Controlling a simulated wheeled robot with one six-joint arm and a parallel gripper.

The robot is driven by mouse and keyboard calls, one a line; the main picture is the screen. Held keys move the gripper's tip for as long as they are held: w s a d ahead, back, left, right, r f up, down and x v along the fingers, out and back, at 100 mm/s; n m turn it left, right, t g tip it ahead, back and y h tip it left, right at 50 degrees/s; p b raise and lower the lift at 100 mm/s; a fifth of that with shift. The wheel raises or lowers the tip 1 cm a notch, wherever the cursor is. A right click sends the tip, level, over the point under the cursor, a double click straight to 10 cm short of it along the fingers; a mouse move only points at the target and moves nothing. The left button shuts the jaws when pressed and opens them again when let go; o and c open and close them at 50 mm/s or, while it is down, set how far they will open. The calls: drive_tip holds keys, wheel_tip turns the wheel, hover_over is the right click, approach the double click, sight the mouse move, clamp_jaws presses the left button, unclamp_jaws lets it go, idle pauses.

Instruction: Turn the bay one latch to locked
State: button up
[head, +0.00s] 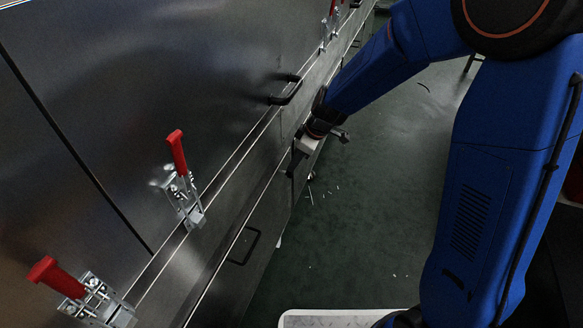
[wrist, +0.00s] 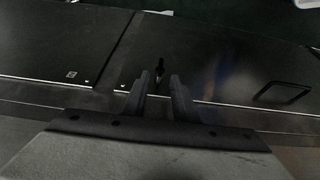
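Toggle latches with red handles are mounted on the metal dryer front in the head view. One latch (head: 180,172) is left of centre with its red handle standing up. Another latch (head: 82,292) is at the lower left, its red handle tilted up to the left. A third latch (head: 328,25) is at the top, partly cut off. I cannot tell which one is bay one. My gripper (head: 297,160) is low beside the dryer front, right of and apart from the middle latch. In the wrist view its two fingers (wrist: 161,85) are apart, with nothing held between them.
A black bar handle (head: 286,92) sticks out of the panel above my gripper. A dark loop handle (head: 245,246) is on the lower panel; a similar loop (wrist: 283,92) shows in the wrist view. A pale tray edge (head: 340,318) is at the bottom. The green floor (head: 350,225) is mostly clear.

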drive_tip(key=shift+x, duration=2.05)
clamp_jaws()
